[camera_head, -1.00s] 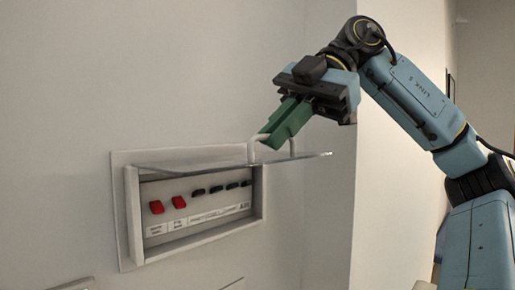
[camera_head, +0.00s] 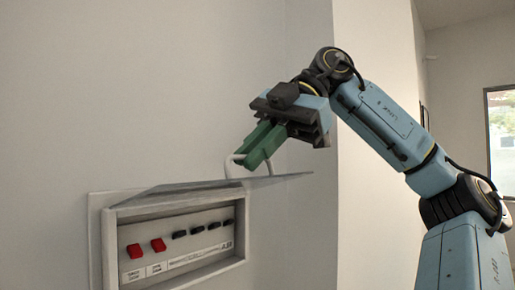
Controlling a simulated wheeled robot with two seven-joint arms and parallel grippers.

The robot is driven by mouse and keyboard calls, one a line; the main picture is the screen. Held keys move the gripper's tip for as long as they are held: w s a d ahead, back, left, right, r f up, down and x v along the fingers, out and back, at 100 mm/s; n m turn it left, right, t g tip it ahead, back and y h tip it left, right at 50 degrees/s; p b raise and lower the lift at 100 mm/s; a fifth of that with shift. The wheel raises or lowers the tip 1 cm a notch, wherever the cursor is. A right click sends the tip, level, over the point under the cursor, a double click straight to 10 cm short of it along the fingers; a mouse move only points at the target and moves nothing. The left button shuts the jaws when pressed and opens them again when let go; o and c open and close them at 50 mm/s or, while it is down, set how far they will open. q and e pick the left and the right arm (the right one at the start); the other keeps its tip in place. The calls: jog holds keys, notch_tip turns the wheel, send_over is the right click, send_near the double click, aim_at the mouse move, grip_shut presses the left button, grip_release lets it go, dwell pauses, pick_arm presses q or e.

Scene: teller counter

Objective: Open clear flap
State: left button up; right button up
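The clear flap (camera_head: 200,190) is hinged along the top of a wall panel (camera_head: 96,245) and stands lifted, sticking out from the wall above the panel's opening. A pale loop handle (camera_head: 231,166) rises from the flap near its outer right part. My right gripper (camera_head: 252,160) has green fingers, which are at the handle, between its two posts. The fingers look close together, but whether they are shut on the handle bar cannot be made out. My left gripper is not in view.
Inside the panel are two red switches (camera_head: 158,244), several black switches (camera_head: 196,230) and white labels. A wall corner stands to the right of the panel, behind my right arm. A window (camera_head: 502,135) shows at the far right. The space in front of the panel is clear.

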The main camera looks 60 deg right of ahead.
jog(key=o, duration=0.4)
jog(key=shift+w+d+f, duration=0.1)
jog(key=shift+w, duration=0.2)
jog(key=shift+s, duration=0.1)
jog(key=shift+s, duration=0.1)
jog(key=p+v, duration=0.2)
jog(key=v, duration=1.1)
jog(key=shift+d+r, duration=0.1)
jog(key=shift+r, duration=0.1)
